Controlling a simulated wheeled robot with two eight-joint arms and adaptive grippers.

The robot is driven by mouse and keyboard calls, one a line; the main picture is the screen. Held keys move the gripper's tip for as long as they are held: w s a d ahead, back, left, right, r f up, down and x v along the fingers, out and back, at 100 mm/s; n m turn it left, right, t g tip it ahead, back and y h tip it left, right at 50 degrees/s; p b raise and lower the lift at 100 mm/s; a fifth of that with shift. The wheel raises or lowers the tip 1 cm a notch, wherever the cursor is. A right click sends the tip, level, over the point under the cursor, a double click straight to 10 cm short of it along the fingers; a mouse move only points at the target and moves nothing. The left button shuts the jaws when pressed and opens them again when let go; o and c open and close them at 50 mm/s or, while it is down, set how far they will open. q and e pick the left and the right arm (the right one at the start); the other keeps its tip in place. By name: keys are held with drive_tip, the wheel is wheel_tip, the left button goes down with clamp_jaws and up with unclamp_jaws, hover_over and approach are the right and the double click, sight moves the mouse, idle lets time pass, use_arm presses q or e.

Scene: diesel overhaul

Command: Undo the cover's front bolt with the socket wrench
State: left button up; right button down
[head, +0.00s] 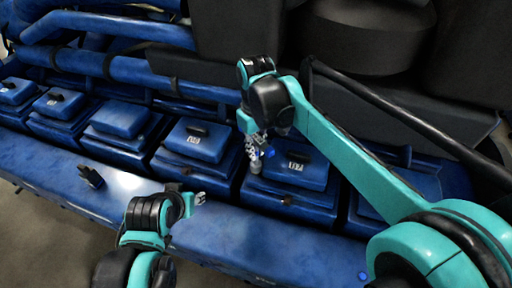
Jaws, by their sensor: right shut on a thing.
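My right gripper (254,140) reaches down from above at the picture's middle. It is shut on what looks like the socket wrench (256,167), a small silver tool pointing down. The tool's lower end is at the left edge of a blue cover (305,178) with a black handle and a white number label. A small bright blue piece (270,152) shows beside the gripper. My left gripper (199,198) is low, over the front ledge, apart from the covers; its jaw opening is unclear.
More blue covers (195,140) run in a row to the left. A black object (91,177) lies on the blue front ledge (235,235). A small blue part (362,275) is at the lower right. Blue pipes (140,75) and dark engine bodies stand behind.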

drive_tip(key=n, duration=0.8)
drive_tip(key=shift+p, duration=0.3)
drive_tip(key=n, duration=0.7)
drive_tip(key=shift+r, duration=0.1)
drive_tip(key=n, duration=0.7)
drive_tip(key=shift+p, duration=0.35)
drive_tip(key=n, duration=0.5)
drive_tip(key=shift+r+n, duration=0.1)
drive_tip(key=shift+n, duration=0.3)
